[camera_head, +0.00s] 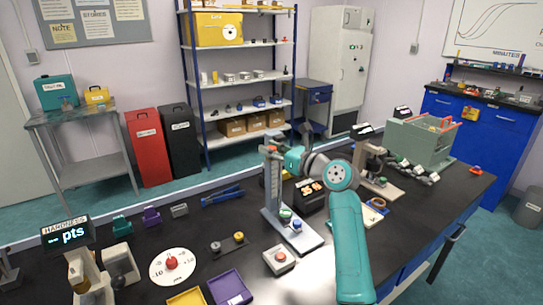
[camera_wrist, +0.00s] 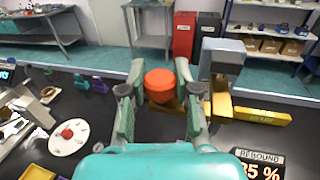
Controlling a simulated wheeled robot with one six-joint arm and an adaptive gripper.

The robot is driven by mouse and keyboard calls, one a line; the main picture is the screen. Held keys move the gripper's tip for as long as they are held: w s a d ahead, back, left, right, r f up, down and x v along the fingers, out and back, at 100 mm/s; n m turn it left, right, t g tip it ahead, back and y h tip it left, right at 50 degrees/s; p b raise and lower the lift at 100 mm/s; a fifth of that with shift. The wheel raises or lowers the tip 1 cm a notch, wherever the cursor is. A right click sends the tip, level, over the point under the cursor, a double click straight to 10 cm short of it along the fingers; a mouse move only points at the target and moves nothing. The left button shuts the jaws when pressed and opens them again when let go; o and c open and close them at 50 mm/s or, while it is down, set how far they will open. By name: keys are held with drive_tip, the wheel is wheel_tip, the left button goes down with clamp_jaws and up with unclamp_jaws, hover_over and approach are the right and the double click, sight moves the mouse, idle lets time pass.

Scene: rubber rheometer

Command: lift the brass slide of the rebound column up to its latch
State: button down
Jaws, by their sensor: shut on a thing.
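The rebound column (camera_head: 272,185) stands upright on a grey base (camera_head: 292,232) in the head view. Its grey top (camera_wrist: 222,58) shows at the right in the wrist view. The brass slide (camera_wrist: 195,97) is beside the column, with an orange-red knob (camera_wrist: 160,85) on its left. My gripper (camera_wrist: 160,97) is shut on this knob, one finger on each side. The latch cannot be made out.
A rebound display (camera_wrist: 262,165) is close by at the lower right in the wrist view. A yellow bar (camera_wrist: 258,115) extends right of the column. A white dial disc (camera_head: 172,264) and purple tray (camera_head: 229,287) lie on the black bench; a grey-green bin (camera_head: 420,140) stands at right.

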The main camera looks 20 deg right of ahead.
drive_tip(key=shift+r, duration=0.4)
drive_tip(key=c, duration=0.8)
unclamp_jaws()
drive_tip(key=shift+f, duration=0.1)
drive_tip(key=v, duration=1.2)
drive_tip(key=shift+f, duration=0.1)
drive_tip(key=shift+s, duration=0.1)
